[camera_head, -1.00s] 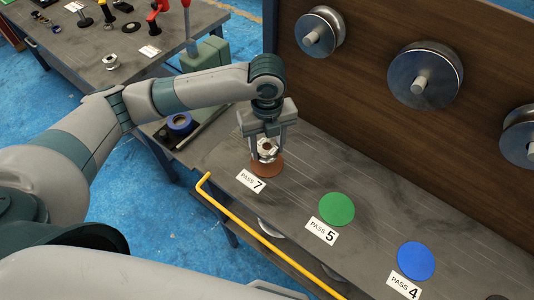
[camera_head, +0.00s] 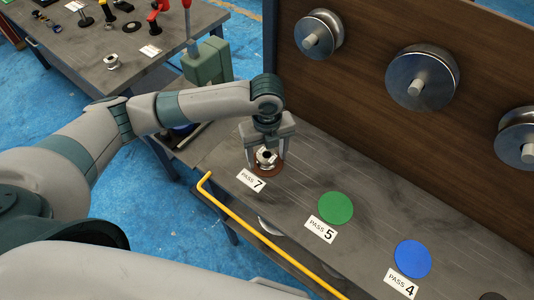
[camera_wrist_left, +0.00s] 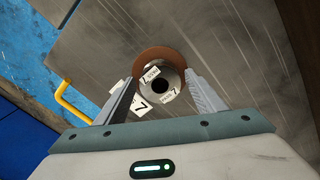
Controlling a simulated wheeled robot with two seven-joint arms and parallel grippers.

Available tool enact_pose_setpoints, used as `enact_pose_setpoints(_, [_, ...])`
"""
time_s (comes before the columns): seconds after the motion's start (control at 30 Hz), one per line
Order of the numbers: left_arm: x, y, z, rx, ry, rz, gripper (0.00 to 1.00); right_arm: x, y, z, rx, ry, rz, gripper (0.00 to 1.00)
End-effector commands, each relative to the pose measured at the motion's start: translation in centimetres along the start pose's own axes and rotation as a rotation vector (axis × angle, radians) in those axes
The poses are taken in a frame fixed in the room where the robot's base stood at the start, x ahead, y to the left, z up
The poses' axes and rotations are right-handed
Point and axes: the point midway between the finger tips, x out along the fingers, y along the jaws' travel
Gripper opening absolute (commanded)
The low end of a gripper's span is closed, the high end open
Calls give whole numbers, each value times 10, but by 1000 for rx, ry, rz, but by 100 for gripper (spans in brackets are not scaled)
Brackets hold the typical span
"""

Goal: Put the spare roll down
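The spare roll (camera_head: 266,157) is a small metal spool with a dark centre hole and white labels. It appears to stand upright on the brown disc (camera_head: 257,169) behind the PASS 7 card (camera_head: 250,181). My left gripper (camera_head: 266,160) is above the disc, pointing down, with a finger on each side of the roll. Narrow gaps seem to show between fingers and roll, so it looks open. In the left wrist view the roll (camera_wrist_left: 167,82) lies between the fingertips, over the brown disc (camera_wrist_left: 150,58). My right gripper is not in view.
A green disc (camera_head: 335,208) and a blue disc (camera_head: 412,259) lie farther along the bench. A yellow rail (camera_head: 260,237) runs along the front edge. A brown panel with metal rollers (camera_head: 422,75) stands behind. A side table (camera_head: 130,50) holds a similar spool (camera_head: 112,62).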

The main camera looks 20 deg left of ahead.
Motion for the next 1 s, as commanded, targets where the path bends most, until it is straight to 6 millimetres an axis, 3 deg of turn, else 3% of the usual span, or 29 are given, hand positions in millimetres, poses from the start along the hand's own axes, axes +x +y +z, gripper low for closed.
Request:
enact_pose_setpoints(0.33, [-1, 0, 0, 0, 0, 0, 64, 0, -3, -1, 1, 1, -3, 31])
enact_pose_setpoints(0.53, [-12, -1, 1, 0, -2, -2, 64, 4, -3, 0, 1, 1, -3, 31])
enact_pose_setpoints(1.0, [-87, -1, 1, 1, -2, -3, 64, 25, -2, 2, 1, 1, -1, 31])
